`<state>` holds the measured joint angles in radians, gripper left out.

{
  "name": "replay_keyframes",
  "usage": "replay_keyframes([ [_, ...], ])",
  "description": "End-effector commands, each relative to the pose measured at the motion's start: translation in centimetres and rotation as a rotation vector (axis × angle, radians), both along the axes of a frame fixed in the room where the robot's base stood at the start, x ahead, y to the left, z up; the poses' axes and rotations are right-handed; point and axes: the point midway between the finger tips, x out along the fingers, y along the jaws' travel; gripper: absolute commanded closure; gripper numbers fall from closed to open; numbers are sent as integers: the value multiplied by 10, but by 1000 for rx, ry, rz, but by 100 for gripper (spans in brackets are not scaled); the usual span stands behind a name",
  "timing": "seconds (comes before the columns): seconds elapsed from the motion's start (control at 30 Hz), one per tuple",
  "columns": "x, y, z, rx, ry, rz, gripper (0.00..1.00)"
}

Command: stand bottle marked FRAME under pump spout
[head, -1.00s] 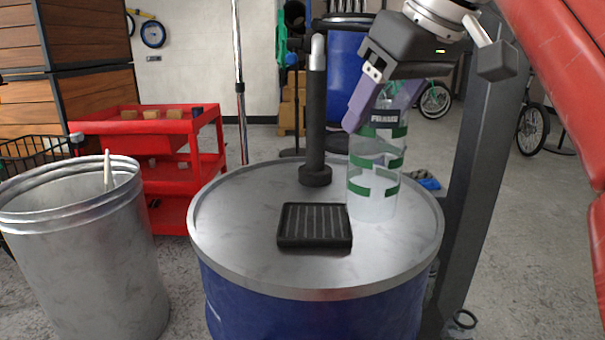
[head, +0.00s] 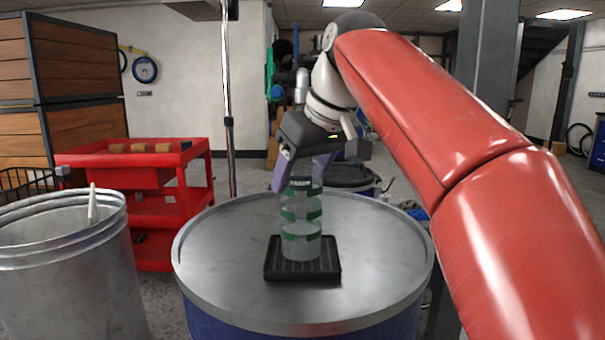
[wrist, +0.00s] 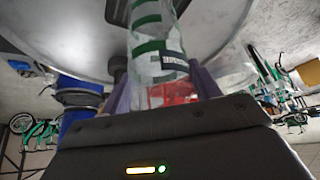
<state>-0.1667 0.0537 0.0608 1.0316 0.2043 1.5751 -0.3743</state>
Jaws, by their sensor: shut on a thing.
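The clear bottle with green bands (head: 301,229) is upright over the black ribbed drip tray (head: 275,272) on the blue drum's metal top; I cannot tell whether its base touches the tray. Its dark label is too small to read surely now. My gripper (head: 301,176), with purple fingers, is shut on the bottle's upper part. In the wrist view the bottle (wrist: 150,42) sits between the fingers of my gripper (wrist: 163,84). The pump (head: 301,88) shows only at its top; my gripper and the bottle hide its column and its spout.
The drum top (head: 375,255) is otherwise clear around the tray. A galvanized bin (head: 65,280) with a stick in it stands at the left. A red cart (head: 125,185) and a thin upright pole (head: 228,110) stand behind.

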Motion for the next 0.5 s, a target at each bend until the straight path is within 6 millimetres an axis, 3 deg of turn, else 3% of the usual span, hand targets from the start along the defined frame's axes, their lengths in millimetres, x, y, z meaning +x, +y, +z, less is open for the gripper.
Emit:
replay_keyframes([
  [0.23, 0, -1, -3, 0, -1, 0, 72],
  [0.27, 0, -1, -3, 0, -1, 0, 37],
  [0.4, 0, -1, -2, 0, -1, 0, 19],
  [0.5, 0, -1, -2, 0, -1, 0, 17],
])
